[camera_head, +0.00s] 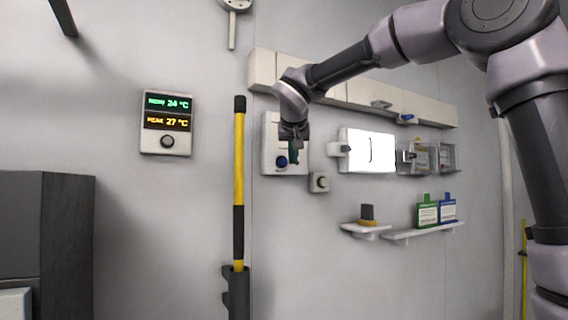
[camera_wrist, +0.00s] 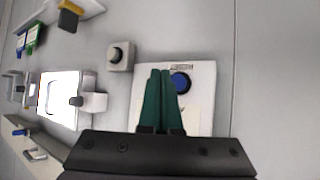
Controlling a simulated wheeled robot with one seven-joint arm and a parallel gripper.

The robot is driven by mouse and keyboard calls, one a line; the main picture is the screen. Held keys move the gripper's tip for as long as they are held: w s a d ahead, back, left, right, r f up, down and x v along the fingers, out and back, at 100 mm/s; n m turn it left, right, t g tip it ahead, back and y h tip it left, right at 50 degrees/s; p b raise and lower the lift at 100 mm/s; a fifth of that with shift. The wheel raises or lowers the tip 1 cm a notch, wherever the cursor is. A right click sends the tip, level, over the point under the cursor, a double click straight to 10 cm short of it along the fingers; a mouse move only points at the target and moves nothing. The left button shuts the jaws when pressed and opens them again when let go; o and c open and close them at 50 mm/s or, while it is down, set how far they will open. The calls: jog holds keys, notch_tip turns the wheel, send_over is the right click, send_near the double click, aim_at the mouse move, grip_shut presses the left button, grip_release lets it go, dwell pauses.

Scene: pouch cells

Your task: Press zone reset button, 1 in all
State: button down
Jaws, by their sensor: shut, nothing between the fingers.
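A white wall panel (camera_head: 270,130) carries a round blue button (camera_head: 281,161) near its bottom. The panel (camera_wrist: 205,112) also shows in the wrist view, with the blue button (camera_wrist: 181,82) under a small label too small to read. My gripper (camera_head: 293,160) is in front of the panel, its green fingers pointing at the wall. In the wrist view the fingers of my gripper (camera_wrist: 160,73) are together and empty, their tips just left of the blue button and overlapping its edge in the picture. I cannot tell whether they touch the panel.
A small grey box with a dark knob (camera_head: 319,182) sits right of the panel. Further right are a lit white screen (camera_head: 368,152), clear holders (camera_head: 430,157) and shelves (camera_head: 425,232). A yellow-black pole (camera_head: 239,180) and a temperature display (camera_head: 167,122) are left.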

jog(key=shift+s+d, duration=0.4)
jog(key=shift+s, duration=0.25)
jog(key=shift+s+d, duration=0.4)
jog(key=shift+s, duration=0.2)
jog(key=s+d+f+m+g, duration=0.1)
jog(key=s+d+f, duration=0.25)
jog(key=d, duration=0.35)
jog(key=s+d+f+m+g, duration=0.1)
jog(key=s+d+f, duration=0.1)
jog(key=s+d, duration=0.3)
jog(key=s+d+f+g, duration=0.1)
jog(key=s+d+f, duration=0.15)
jog(key=d, duration=0.55)
jog(key=s+d+f+m, duration=0.1)
jog(key=s+d+f, duration=0.2)
jog(key=s, duration=0.4)
jog(key=s+d+f+m+y, duration=0.1)
jog(key=s+d+f+m, duration=0.1)
jog(key=s+f, duration=0.4)
jog(key=shift+s+d+f+g, duration=0.25)
jog(key=shift+s+d+g, duration=0.05)
jog(key=shift+s+d, duration=0.3)
jog(key=shift+w, duration=0.1)
